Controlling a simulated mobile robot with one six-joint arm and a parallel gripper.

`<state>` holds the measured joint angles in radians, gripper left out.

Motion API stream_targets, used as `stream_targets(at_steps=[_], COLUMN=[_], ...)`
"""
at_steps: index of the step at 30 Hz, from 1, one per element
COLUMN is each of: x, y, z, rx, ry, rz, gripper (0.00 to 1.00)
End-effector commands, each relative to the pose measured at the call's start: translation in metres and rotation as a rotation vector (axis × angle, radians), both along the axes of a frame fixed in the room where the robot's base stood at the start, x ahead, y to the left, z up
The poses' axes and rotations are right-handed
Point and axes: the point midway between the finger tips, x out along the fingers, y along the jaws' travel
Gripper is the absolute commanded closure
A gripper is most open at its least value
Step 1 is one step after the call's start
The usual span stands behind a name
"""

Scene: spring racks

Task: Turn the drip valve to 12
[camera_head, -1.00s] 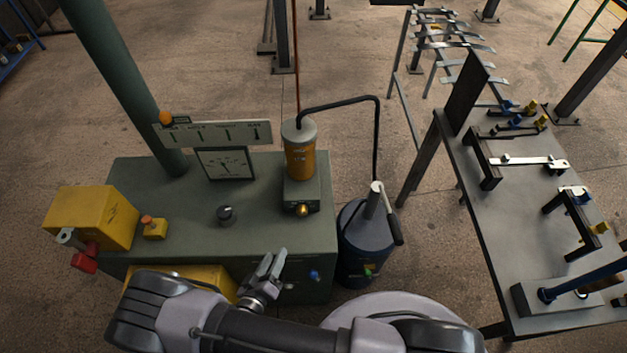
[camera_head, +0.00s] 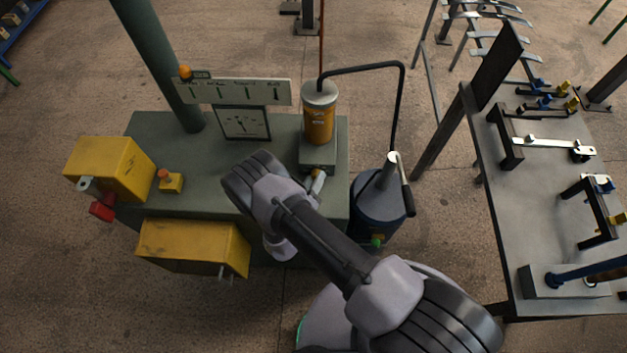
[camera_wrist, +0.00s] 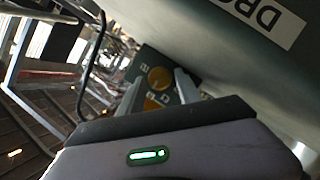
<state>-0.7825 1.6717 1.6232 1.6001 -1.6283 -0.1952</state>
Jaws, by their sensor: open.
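The drip valve is a round gold knob (camera_wrist: 160,77) on a dark plate with marks, low on the front of the oiler with the amber cylinder (camera_head: 319,122). In the wrist view a second yellow patch shows just below the knob. My gripper (camera_wrist: 160,84) is open, with one finger on each side of the knob in the picture. I cannot tell if the fingers touch it. In the head view my gripper (camera_head: 316,184) is at the oiler's front and mostly covers the knob. The valve's number setting is too small to read.
The oiler stands on a green cabinet (camera_head: 180,138) with a gauge (camera_head: 243,123), yellow boxes (camera_head: 110,168) and a red-ended handle (camera_head: 102,211). A blue canister (camera_head: 380,208) stands close right of the cabinet. A grey table (camera_head: 530,200) with clamps is farther right.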

Motion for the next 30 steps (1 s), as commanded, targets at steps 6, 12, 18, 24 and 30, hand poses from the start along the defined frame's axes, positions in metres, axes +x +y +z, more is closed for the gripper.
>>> stream_targets(at_steps=[6,12,18,24,30], x=[0.0003,0.0002,0.0001,0.0001,0.0000], y=[0.0000,0.0001,-0.0001,-0.0006,-0.0024], z=[0.0000,0.0001,0.0003,0.0018,0.0040], rx=[0.000,0.001,0.005,0.059,0.195], ry=[0.000,0.000,0.000,-0.002,-0.006], rz=[0.000,0.000,-0.001,-0.001,-0.003], gripper=[0.59,0.96,1.00,1.00,1.00])
